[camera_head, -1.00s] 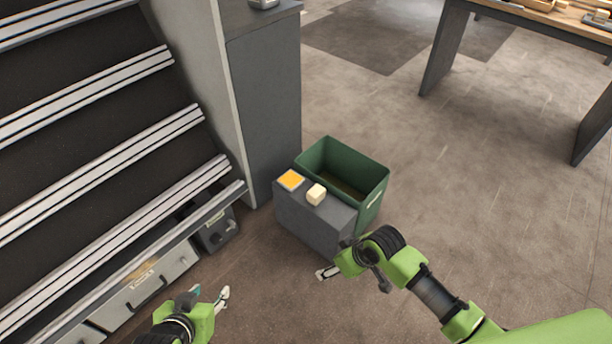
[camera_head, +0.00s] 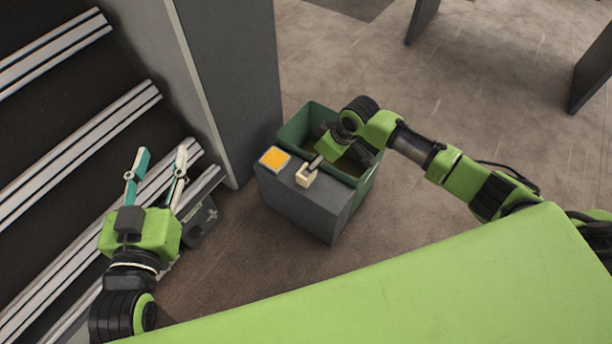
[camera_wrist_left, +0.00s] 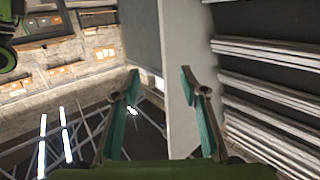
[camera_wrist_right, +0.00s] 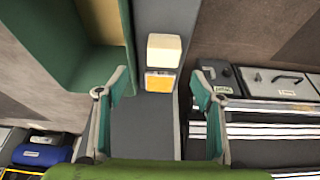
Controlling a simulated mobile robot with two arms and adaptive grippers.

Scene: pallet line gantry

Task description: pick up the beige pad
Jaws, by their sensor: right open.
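The beige pad (camera_head: 305,178) is a small pale block on top of a grey box (camera_head: 318,211), next to an orange square (camera_head: 274,158). The right wrist view shows the pad (camera_wrist_right: 164,50) beyond my open fingertips, roughly centred between them, with the orange square (camera_wrist_right: 159,82) below it. My right gripper (camera_head: 315,165) is open and empty, at the pad's upper right in the head view; its arm partly hides its fingers. Whether it touches the pad I cannot tell. My left gripper (camera_head: 160,163) is open and empty, away to the left; it also shows in the left wrist view (camera_wrist_left: 160,82).
A green bin (camera_head: 294,130) stands directly behind the grey box, under my right arm. A tall grey cabinet (camera_head: 235,85) and sloping rack rails (camera_head: 75,205) are at left. Open floor (camera_head: 425,75) lies to the right.

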